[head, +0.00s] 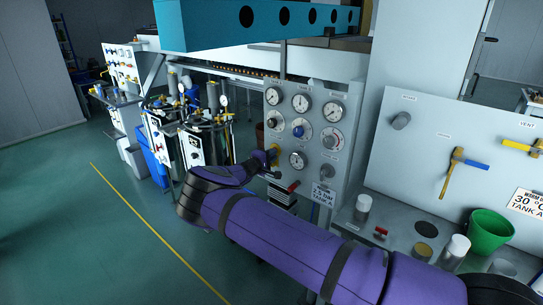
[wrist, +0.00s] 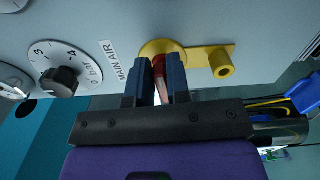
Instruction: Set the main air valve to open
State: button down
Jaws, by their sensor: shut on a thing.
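The main air valve shows in the wrist view as a yellow round body (wrist: 163,46) on the grey panel, with a yellow arm running right to a round boss (wrist: 222,65). The label MAIN AIR (wrist: 115,60) is just left of it. A red handle (wrist: 159,68) stands out from the yellow body between the fingers of my gripper (wrist: 157,76), which is shut on it. In the head view my gripper (head: 268,166) is at the panel's left edge, by the yellow valve part (head: 273,151). The fingers and my wrist hide most of the handle there.
The panel (head: 335,100) carries several gauges and knobs; a dial with a black knob (wrist: 62,80) is left of the valve. A green bucket (head: 488,232) stands at right. Floor at left is clear.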

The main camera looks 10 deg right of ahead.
jog(key=shift+f+m, duration=0.15)
jog(key=shift+m, duration=0.35)
jog(key=c, duration=1.2)
grip_release()
jog(key=shift+o, duration=0.2)
jog(key=shift+s+a, duration=0.1)
jog(key=v, duration=1)
jog(key=shift+s+a, duration=0.2)
jog(key=shift+a, duration=0.1)
